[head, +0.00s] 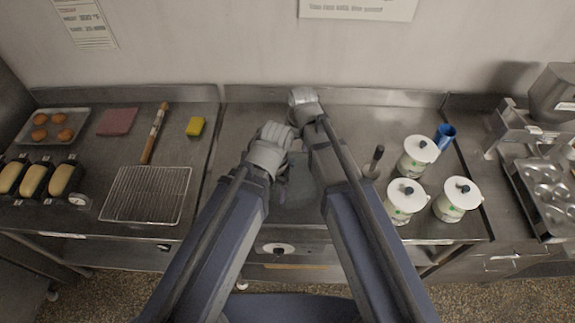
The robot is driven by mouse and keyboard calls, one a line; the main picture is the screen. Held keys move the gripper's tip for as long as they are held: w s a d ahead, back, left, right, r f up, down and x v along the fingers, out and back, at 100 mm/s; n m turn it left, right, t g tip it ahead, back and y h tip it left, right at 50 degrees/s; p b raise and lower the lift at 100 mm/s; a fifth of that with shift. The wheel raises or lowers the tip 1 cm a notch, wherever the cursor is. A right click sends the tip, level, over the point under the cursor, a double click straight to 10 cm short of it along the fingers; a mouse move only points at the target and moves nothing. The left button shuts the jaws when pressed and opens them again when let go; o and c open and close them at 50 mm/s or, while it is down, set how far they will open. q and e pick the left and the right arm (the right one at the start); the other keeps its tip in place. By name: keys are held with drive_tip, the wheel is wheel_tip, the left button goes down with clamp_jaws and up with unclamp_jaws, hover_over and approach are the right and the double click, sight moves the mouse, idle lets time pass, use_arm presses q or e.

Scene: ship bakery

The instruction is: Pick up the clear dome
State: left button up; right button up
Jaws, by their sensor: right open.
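A faint, see-through greyish shape (296,190) on the middle counter, between my two forearms, looks like the clear dome. Its outline is hard to make out, and my arms hide part of it. My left gripper (272,135) is at the upper left edge of this shape; its fingers are too unclear to tell open from shut. My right gripper (303,98) is open, farther back toward the wall and beyond the shape. I see nothing held in it.
Several white lidded canisters (405,203) and a blue cup (445,136) stand on the right. A dark upright handle (375,158) is close to my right arm. A wire rack (146,195), rolling pin (154,134) and yellow sponge (195,126) lie on the left.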

sight(292, 161)
use_arm(q)
drive_tip(key=shift+o, duration=1.4)
drive_tip(key=shift+f+b, duration=0.7)
drive_tip(key=shift+f, duration=0.15)
use_arm(e)
drive_tip(key=shift+w+f, duration=0.1)
drive_tip(key=shift+f, duration=0.75)
use_arm(q)
drive_tip(key=shift+o, duration=0.2)
drive_tip(key=shift+d+f+b, duration=0.1)
drive_tip(key=shift+f+b, duration=0.25)
drive_tip(key=shift+b, duration=0.05)
use_arm(e)
drive_tip(key=shift+f, duration=0.5)
drive_tip(key=f+b, duration=0.5)
drive_tip(key=shift+w+a, duration=0.3)
drive_tip(key=shift+w, duration=0.05)
use_arm(q)
wheel_tip(292, 161, down, 5)
drive_tip(key=shift+f, duration=0.1)
use_arm(e)
drive_tip(key=shift+r, duration=0.1)
